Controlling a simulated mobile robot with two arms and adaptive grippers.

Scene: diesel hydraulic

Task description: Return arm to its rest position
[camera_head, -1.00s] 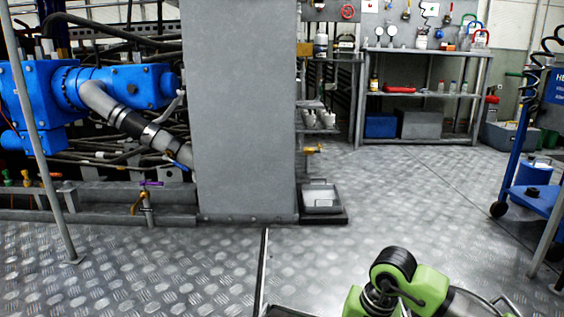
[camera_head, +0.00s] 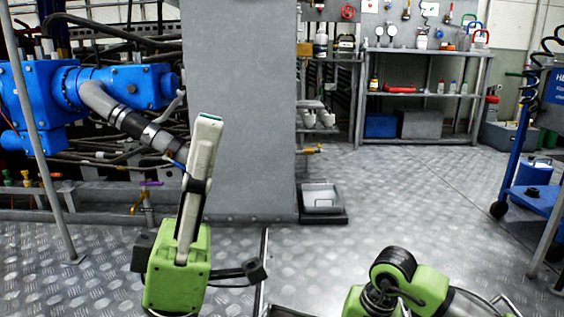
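My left gripper (camera_head: 207,124) stands upright at the lower left of centre in the head view. It has a green body at the bottom and long pale fingers with a dark band pointing up. I see the fingers nearly edge-on and overlapping, so their spacing is hidden. No object shows at their tips. The fingers appear in front of the grey column (camera_head: 244,80); I cannot tell the depth gap. A green and black part of my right arm shows at the lower right. My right gripper is not in view.
Blue machinery (camera_head: 120,85) with a grey pipe lies at the left. A small tray (camera_head: 322,198) stands at the column's foot. A workbench (camera_head: 427,94) is at the back, and a blue trolley (camera_head: 540,199) at the right. The metal floor (camera_head: 400,195) between is clear.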

